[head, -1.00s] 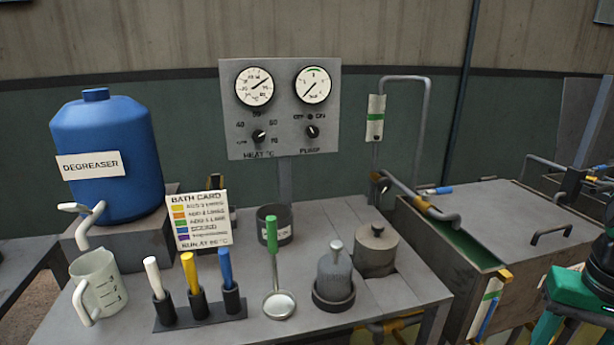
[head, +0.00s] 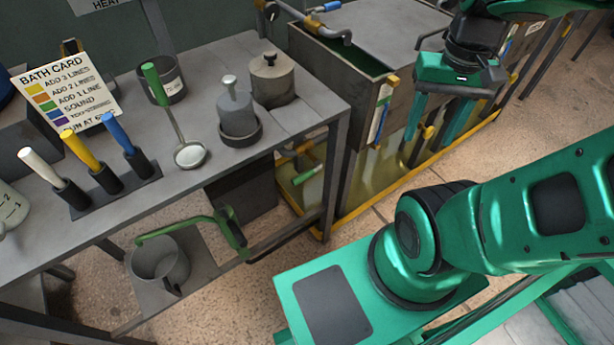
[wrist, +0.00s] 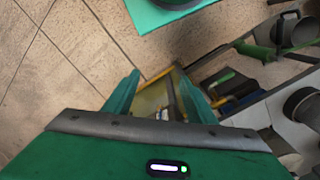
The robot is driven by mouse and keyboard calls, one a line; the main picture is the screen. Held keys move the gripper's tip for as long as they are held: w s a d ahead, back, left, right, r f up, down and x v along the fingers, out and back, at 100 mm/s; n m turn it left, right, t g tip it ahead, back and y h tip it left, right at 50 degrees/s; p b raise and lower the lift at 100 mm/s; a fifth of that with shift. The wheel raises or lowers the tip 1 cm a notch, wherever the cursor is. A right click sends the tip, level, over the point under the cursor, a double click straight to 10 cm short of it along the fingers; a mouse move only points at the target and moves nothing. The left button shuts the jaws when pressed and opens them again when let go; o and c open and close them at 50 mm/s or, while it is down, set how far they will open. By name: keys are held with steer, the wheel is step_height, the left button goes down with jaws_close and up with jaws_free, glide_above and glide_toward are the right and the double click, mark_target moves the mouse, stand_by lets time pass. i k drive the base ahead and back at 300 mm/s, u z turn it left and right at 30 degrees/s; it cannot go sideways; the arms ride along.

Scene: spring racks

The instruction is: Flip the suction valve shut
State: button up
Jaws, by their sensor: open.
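A green lever handle (head: 306,176) sits on piping low between the bench and the tank. A blue handle (head: 328,6) is on the pipe above the tank, and a yellow knob (head: 429,132) shows by the tank's front. I cannot tell by a label which is the suction valve. My gripper (head: 434,138) is open and empty, pointing down in front of the tank, to the right of the green lever and apart from it. In the wrist view my open fingers (wrist: 158,90) frame the yellow tray area, with a green handle (wrist: 222,77) to their right.
The grey bench (head: 215,190) carries colour-handled tools, a ladle (head: 190,153) and metal pots. A pot with a green handle (head: 160,262) stands on its lower shelf. The tank (head: 335,65) stands in a yellow-edged tray (head: 365,190).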

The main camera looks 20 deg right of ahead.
mark_target(307, 175)
steer(key=u, duration=1.15)
steer(key=k, duration=0.85)
steer(key=z, duration=0.25)
